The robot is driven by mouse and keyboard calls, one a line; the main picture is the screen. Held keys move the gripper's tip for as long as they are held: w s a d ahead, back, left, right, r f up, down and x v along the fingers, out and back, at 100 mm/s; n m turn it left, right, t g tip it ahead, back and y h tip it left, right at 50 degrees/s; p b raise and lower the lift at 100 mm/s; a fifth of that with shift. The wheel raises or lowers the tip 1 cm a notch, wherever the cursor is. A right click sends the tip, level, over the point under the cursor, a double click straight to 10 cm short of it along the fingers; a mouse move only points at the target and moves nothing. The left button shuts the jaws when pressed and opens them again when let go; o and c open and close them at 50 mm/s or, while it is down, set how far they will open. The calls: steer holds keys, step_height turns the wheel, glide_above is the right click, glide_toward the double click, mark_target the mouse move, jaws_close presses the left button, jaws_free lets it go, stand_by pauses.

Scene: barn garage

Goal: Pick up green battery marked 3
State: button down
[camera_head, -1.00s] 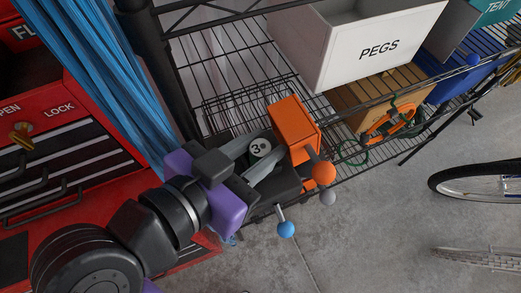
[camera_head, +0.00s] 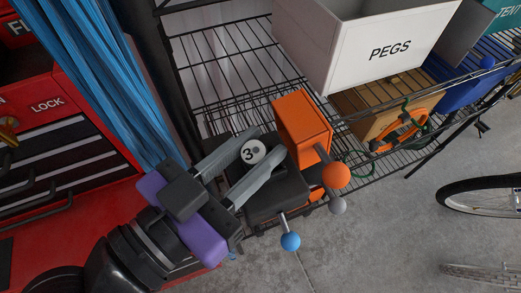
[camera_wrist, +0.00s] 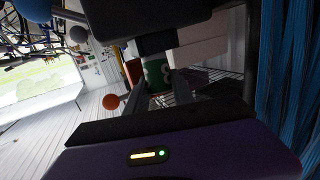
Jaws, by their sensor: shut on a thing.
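The green battery marked 3 (camera_head: 253,152) shows its round, pale top with a dark 3 in the head view. It stands between the two long grey fingers of my gripper (camera_head: 266,143), which is shut on it. In the wrist view the battery's green side (camera_wrist: 157,76) with a pale mark shows between the fingers. The fingers hide parts of its sides. A black device (camera_head: 278,198) lies just in front of the battery in the head view. I cannot tell whether the battery's bottom touches anything.
An orange box (camera_head: 302,128) stands close right of my fingers. Lever knobs in orange (camera_head: 335,175), grey and blue (camera_head: 290,241) stick out at the front. A white PEGS bin (camera_head: 375,50) is on the wire shelf (camera_head: 225,62). Blue strands (camera_head: 85,75) hang at left by a red cabinet.

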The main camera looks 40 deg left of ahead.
mark_target(245, 161)
steer(key=r, duration=0.2)
steer(key=s+r, duration=0.1)
steer(key=r, duration=0.3)
steer(key=shift+s+r+b, duration=0.1)
steer(key=shift+s+b, duration=0.25)
steer(key=s+d+r+g+b, duration=0.1)
steer(key=s+g+b, duration=0.2)
steer(key=s, duration=1.8)
steer(key=shift+r+g, duration=0.3)
